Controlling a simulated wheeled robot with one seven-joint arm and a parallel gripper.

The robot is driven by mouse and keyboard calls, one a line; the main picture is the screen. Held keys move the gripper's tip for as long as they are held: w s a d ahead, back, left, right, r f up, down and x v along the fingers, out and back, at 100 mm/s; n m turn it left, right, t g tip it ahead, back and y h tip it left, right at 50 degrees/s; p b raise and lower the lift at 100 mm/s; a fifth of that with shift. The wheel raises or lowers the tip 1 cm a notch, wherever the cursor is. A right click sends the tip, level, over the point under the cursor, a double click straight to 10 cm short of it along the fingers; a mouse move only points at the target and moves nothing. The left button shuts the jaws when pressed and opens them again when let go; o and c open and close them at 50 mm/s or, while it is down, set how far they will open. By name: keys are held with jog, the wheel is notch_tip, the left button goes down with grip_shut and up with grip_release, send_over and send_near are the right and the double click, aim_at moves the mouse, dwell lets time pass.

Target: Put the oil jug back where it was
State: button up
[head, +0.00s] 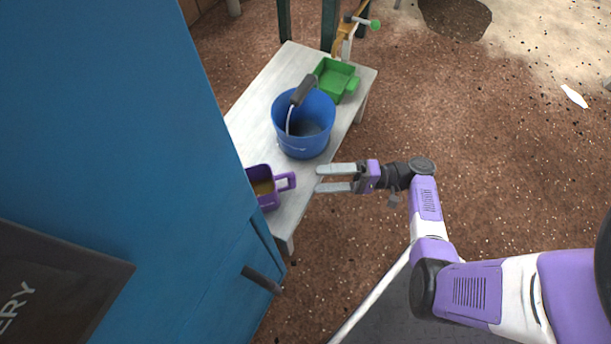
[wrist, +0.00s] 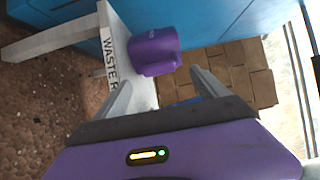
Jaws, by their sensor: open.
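A purple jug (head: 268,199) with a side handle and brownish contents stands upright on a pale bench (head: 262,88), at the near end against the blue cabinet, which hides its left part. I take it for the oil jug. In the wrist view the purple jug (wrist: 152,47) is ahead of the fingers, near the bench edge. My gripper (head: 319,179) is open and empty, just right of the jug's handle and apart from it. Its two fingers also show in the wrist view (wrist: 160,84), spread on either side.
A blue bucket (head: 290,140) and a green tray-like container (head: 330,85) stand farther along the bench. A tall blue cabinet (head: 110,120) with a dark handle (head: 262,281) blocks the left. Brown ground at right is mostly clear.

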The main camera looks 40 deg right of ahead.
jog(key=s+a+f+g+h, duration=0.3)
jog(key=s+a+f+h, duration=0.15)
jog(key=s+f, duration=0.35)
jog(key=s+a+f+g+h, duration=0.3)
jog(key=s+a+f+h, duration=0.15)
jog(key=s+f, duration=0.25)
jog(key=s+r+n+t+h, duration=0.1)
jog(key=r+n+t, duration=0.3)
jog(key=r, duration=1.3)
jog(key=s+a+r+n+t+h, duration=0.1)
jog(key=s+r+n+t+h, duration=0.1)
jog(key=r, duration=1.6)
jog(key=n+t+h, duration=0.1)
jog(key=n+t, duration=0.1)
jog(key=t, duration=0.1)
jog(key=shift+s+r, duration=0.2)
jog(key=shift+r, duration=0.05)
